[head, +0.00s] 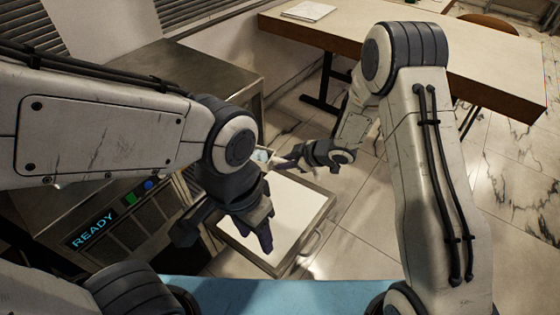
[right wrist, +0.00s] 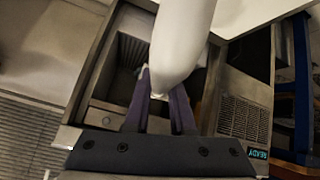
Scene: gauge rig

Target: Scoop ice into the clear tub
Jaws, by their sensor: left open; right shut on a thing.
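My right gripper (head: 287,162) is in front of the steel machine (head: 190,75), its fingers pointing left. In the right wrist view its purple fingers (right wrist: 163,95) close at the narrow lower end of a smooth white thing (right wrist: 182,40), which looks like the scoop; I cannot be sure. A small pale patch (head: 262,155) shows by its fingertips in the head view. My left gripper (head: 264,238) is open, lower and nearer, over the pale open panel. I cannot make out the clear tub or any ice; my arms hide part of the machine's opening.
The machine's lit READY display (head: 94,230) is at the left. A pale open panel or drawer (head: 295,207) with a handle (head: 313,241) juts out below the grippers. A blue surface (head: 270,293) lies in front. A wooden table (head: 470,60) stands behind; marble floor is free at right.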

